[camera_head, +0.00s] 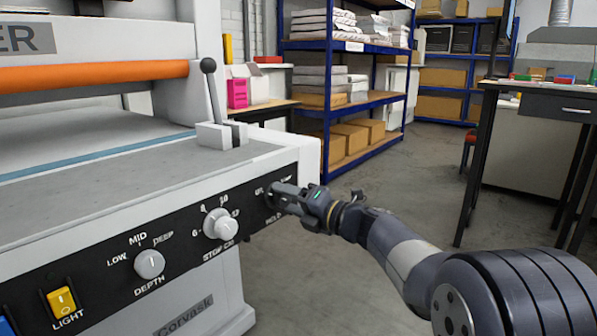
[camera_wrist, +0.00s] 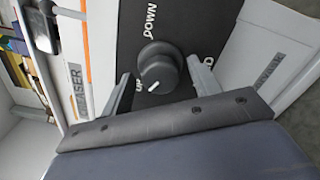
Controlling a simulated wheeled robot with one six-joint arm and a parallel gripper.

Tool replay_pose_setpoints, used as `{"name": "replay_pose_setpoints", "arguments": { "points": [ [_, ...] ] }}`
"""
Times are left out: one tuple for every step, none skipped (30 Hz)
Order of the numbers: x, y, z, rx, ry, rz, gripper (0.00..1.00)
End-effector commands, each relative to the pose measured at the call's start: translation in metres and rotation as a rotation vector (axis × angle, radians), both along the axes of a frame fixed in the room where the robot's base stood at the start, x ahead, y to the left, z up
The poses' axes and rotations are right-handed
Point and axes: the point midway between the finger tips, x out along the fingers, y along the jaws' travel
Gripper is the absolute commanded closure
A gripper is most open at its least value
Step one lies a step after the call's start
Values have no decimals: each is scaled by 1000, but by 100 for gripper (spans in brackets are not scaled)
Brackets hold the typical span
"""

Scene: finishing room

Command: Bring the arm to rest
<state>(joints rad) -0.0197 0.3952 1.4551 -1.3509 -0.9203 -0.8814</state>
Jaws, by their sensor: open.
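My gripper (camera_head: 276,193) is at the right end of the machine's black front panel (camera_head: 190,240), with my arm reaching in from the lower right. In the wrist view, its two fingers (camera_wrist: 158,72) stand apart on either side of a dark round knob (camera_wrist: 158,66), with gaps showing beside the knob.
A black-balled lever (camera_head: 209,66) stands on top of the machine. A table (camera_head: 555,104) is at right. Open floor (camera_head: 425,175) lies between.

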Motion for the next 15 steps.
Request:
{"name": "replay_pose_setpoints", "arguments": {
  "points": [
    [-4,-7,1,0,3,-3,41],
    [-7,-11,2,1,3,-4,41],
    [-11,-17,2,2,4,-4,41],
    [-15,-21,2,1,4,-5,41],
    [-19,-26,3,3,4,-5,41],
    [-23,-32,3,1,4,-5,41],
    [-27,-37,2,2,5,-5,41],
    [-31,-42,2,1,4,-5,41],
    [-36,-48,2,2,5,-5,41],
    [-39,-52,2,2,5,-5,41],
    [-42,-56,2,2,5,-5,41],
    [-47,-62,2,2,5,-5,41],
    [-50,-66,2,1,4,-5,41],
    [-54,-70,2,3,4,-5,41],
    [-58,-76,2,2,5,-5,41]
  ]
}}
